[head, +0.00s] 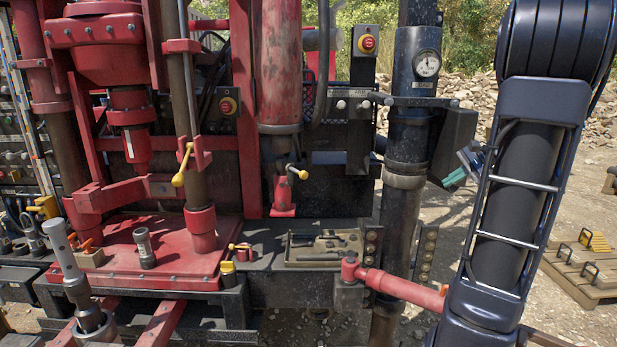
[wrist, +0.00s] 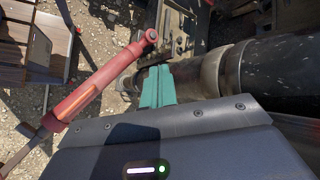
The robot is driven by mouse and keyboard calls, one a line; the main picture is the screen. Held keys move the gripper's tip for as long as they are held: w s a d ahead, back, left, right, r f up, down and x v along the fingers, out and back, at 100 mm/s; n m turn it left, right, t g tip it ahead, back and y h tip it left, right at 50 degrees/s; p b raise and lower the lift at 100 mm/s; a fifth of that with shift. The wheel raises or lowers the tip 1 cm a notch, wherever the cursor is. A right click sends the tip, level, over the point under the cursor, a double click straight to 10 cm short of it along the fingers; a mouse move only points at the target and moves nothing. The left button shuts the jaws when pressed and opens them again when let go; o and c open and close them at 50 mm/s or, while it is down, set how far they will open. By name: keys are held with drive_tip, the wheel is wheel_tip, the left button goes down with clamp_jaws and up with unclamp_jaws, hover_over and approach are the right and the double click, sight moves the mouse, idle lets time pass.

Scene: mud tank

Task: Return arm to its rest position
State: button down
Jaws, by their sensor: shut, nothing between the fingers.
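My arm (head: 515,200) stands large and dark at the right of the head view, in front of the gravel ground. My gripper (head: 453,179) shows as small teal fingertips, partly hidden behind the arm, just right of the black vertical pipe with the gauge. In the wrist view the teal fingers of my gripper (wrist: 157,87) are together, with nothing between them. They point toward the machine, and in the picture they lie left of the large dark pipe (wrist: 262,75).
A red horizontal rod (head: 400,288) juts toward my arm; it also shows in the wrist view (wrist: 95,85). A tray of tools (head: 290,262) lies on the machine's ledge. A wooden pallet with handles (head: 580,268) lies on open gravel at right.

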drive_tip(key=s+a+f+n+h, duration=0.1)
drive_tip(key=s+a+n+h, duration=0.3)
drive_tip(key=s, duration=0.6)
drive_tip(key=s+a+f+n+h, duration=0.1)
drive_tip(key=s+a+n+h, duration=0.3)
drive_tip(key=s+a+n, duration=0.4)
drive_tip(key=s+a, duration=0.2)
drive_tip(key=a, duration=0.1)
drive_tip(key=shift+s+a+f+t, duration=0.25)
drive_tip(key=shift+s+t, duration=0.05)
drive_tip(key=shift+s, duration=0.05)
drive_tip(key=c, duration=2.1)
unclamp_jaws()
